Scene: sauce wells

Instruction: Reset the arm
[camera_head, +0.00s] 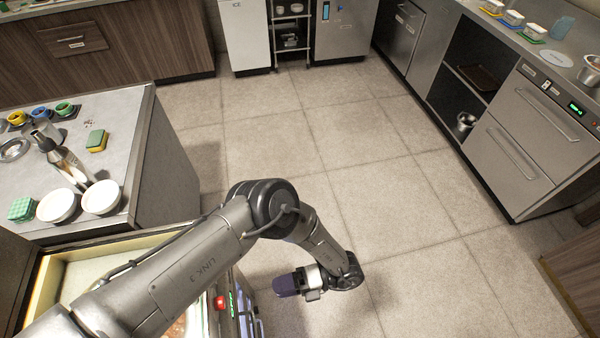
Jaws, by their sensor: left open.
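My left arm comes in from the lower left and reaches over an appliance toward the middle of the picture. Its gripper (290,285) hangs above the bare floor, right of the appliance. The gripper is open, and I see nothing held in it; its fingers are small and seen from above. My right gripper is not in view.
The island counter (140,130) at left holds two white bowls (101,197), a sponge (97,141) and coloured cups (64,109). The open-topped appliance (50,270) lies under my arm. Steel counters (525,150) line the right side. The tiled floor (400,220) between is clear.

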